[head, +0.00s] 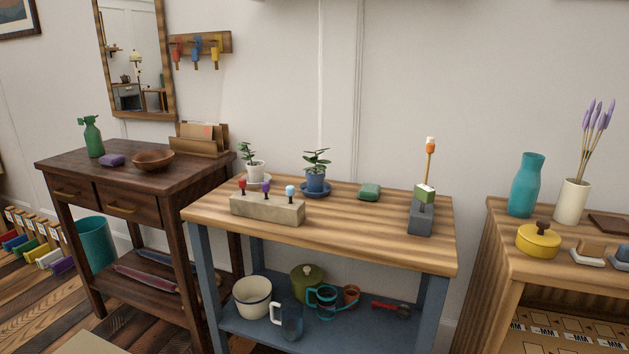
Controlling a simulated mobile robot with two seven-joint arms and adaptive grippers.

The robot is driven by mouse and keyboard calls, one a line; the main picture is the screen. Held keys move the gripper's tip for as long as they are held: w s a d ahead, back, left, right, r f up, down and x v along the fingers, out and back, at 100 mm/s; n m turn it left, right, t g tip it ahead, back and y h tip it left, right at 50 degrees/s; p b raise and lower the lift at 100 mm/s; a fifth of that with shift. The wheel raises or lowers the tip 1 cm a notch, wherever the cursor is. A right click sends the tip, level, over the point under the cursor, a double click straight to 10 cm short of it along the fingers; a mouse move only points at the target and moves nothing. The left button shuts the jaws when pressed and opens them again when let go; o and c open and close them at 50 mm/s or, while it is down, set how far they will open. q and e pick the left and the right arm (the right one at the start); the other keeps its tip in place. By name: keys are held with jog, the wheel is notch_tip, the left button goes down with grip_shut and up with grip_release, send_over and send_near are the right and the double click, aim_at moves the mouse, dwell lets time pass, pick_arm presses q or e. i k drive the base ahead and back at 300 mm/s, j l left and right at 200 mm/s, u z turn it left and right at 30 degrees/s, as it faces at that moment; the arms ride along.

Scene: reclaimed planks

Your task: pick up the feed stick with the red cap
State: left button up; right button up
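The feed stick with the red cap (242,184) stands upright at the left end of a long beige block (267,208). The block sits on the wooden top of the middle table (345,225), near its front left. Beside it in the same block stand a stick with a purple cap (266,186) and one with a light blue cap (290,191). The lower parts of the sticks are hidden in the block. Neither of my grippers shows in the head view.
Behind the block stand a plant in a white pot (257,172) and one in a blue pot (316,181). A green block (370,192) lies farther right. A dark grey holder (420,220) stands near the right end. The table's front middle is clear.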

aim_at(242, 182)
jog(key=j+z, duration=0.2)
jog(key=z, duration=0.5)
jog(key=j+z, duration=0.2)
jog(key=j, duration=0.15)
jog(key=k+j+z, duration=0.1)
jog(key=j+z, duration=0.15)
jog(key=k+j+z, duration=0.2)
jog(key=j, duration=0.2)
jog(key=k+j+z, duration=0.1)
jog(key=j, duration=0.25)
jog(key=k+j, duration=0.15)
jog(key=j, duration=0.25)
jog(key=k+j+z, duration=0.15)
jog(key=j, duration=0.2)
